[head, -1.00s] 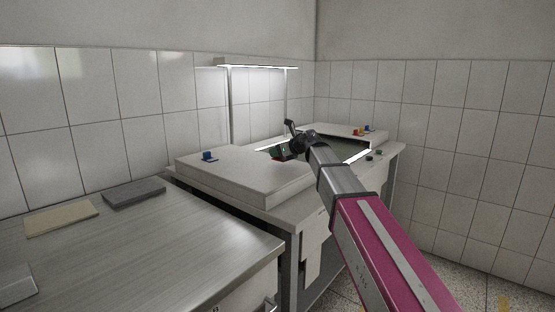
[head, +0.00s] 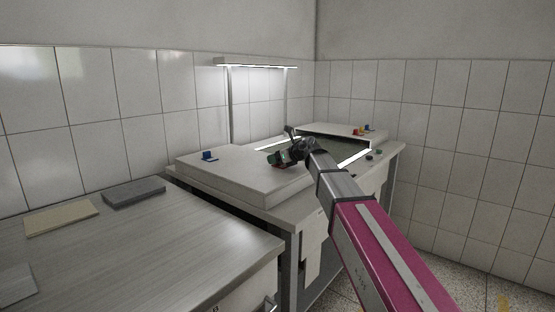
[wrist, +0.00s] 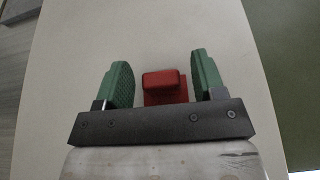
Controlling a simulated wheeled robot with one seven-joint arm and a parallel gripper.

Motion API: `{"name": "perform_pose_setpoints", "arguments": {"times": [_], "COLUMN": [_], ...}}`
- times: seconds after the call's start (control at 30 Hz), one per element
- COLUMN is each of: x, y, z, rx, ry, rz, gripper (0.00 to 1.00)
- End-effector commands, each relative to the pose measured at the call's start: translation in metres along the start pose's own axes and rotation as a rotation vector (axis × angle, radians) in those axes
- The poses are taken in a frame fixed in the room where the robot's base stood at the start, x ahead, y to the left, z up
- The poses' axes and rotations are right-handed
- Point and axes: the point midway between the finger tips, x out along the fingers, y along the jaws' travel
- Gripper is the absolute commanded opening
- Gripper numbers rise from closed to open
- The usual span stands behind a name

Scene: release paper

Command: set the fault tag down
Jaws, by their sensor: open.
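The fault tag, a small red piece (wrist: 165,86) with a raised block, shows in the wrist view on a pale flat surface. It lies between the two green fingers of my gripper (wrist: 159,62), with a gap on each side. My gripper is open. In the head view my gripper (head: 277,158) is low over the right part of the pale raised slab (head: 225,172). Only a sliver of red shows there, mostly hidden by the gripper. Whether the tag's underside fully touches the slab is hard to tell.
A blue piece (head: 208,156) stands on the slab's left part. A grey pad (head: 134,193) and a beige pad (head: 61,217) lie on the near bench.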

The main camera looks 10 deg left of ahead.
Motion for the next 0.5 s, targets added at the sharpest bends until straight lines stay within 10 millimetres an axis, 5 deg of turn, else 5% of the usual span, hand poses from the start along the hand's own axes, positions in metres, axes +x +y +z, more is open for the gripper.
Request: {"name": "perform_pose_setpoints", "arguments": {"times": [0.5], "x": [-0.087], "y": [0.001], "z": [0.0], "rx": [0.0], "ry": [-0.001], "rz": [-0.001], "gripper": [0.63]}}
